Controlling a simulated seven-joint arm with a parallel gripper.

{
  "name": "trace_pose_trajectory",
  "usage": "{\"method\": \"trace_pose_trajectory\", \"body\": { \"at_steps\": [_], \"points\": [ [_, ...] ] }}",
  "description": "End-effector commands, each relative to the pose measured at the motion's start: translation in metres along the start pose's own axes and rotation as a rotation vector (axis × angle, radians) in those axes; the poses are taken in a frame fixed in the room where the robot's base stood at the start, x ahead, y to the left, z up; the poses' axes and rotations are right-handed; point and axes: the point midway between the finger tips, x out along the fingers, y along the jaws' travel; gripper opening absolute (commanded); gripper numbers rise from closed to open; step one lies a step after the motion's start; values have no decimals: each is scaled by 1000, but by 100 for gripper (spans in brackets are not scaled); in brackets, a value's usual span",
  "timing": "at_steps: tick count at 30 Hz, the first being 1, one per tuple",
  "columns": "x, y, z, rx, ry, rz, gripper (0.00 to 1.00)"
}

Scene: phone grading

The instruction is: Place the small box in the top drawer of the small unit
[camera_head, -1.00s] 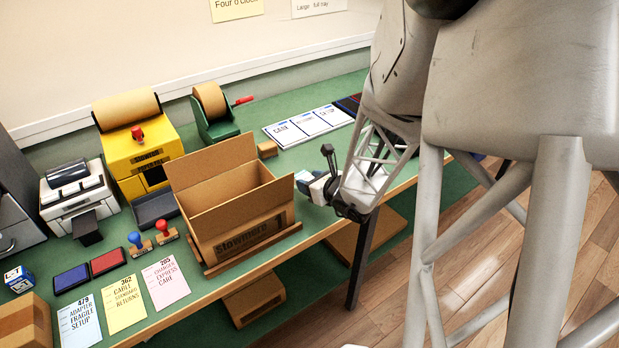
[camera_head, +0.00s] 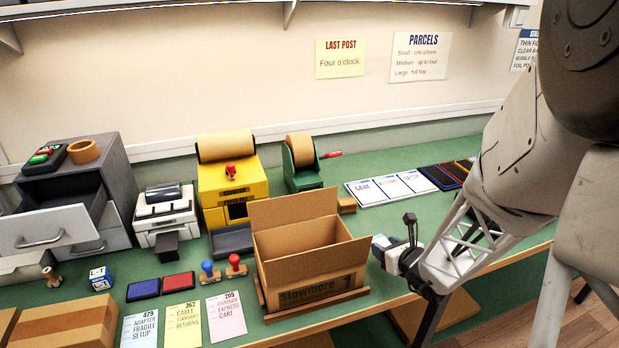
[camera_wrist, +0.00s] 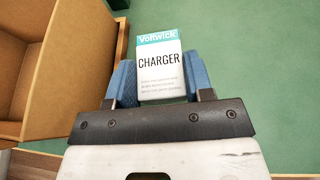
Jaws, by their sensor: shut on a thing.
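My gripper (camera_wrist: 160,85) has blue finger pads shut on a small white and teal charger box (camera_wrist: 161,68), label facing the wrist camera. In the head view my gripper (camera_head: 385,247) is just right of the open cardboard carton, over the bench's front part; the box is hardly discernible there. The small grey drawer unit (camera_head: 119,180) stands at the far left of the bench. Its top drawer (camera_head: 45,232) is pulled out, and its inside shows dark, with no contents visible. Another drawer front lies below it, partly hidden.
The open carton (camera_head: 318,284) stands between my gripper and the drawer unit, with a raised back flap. A closed carton (camera_head: 65,325) is at front left.

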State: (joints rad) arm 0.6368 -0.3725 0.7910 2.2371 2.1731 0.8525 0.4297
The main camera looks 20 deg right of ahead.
Motion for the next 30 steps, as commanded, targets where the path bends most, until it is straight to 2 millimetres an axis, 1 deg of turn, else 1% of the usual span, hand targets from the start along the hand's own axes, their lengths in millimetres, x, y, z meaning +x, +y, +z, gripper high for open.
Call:
{"method": "trace_pose_trajectory", "body": {
  "at_steps": [6, 11, 20, 23, 26, 30],
  "points": [
    [1, -2, 0, 2, 0, -6, 24],
    [6, -10, 2, 11, 1, -25, 24],
    [22, -42, 6, 46, 0, -110, 24],
    [28, -57, 7, 62, 1, -147, 24],
    [35, -84, 16, 81, 0, -197, 24],
    [42, -125, 34, 107, -2, -263, 24]
  ]
}}
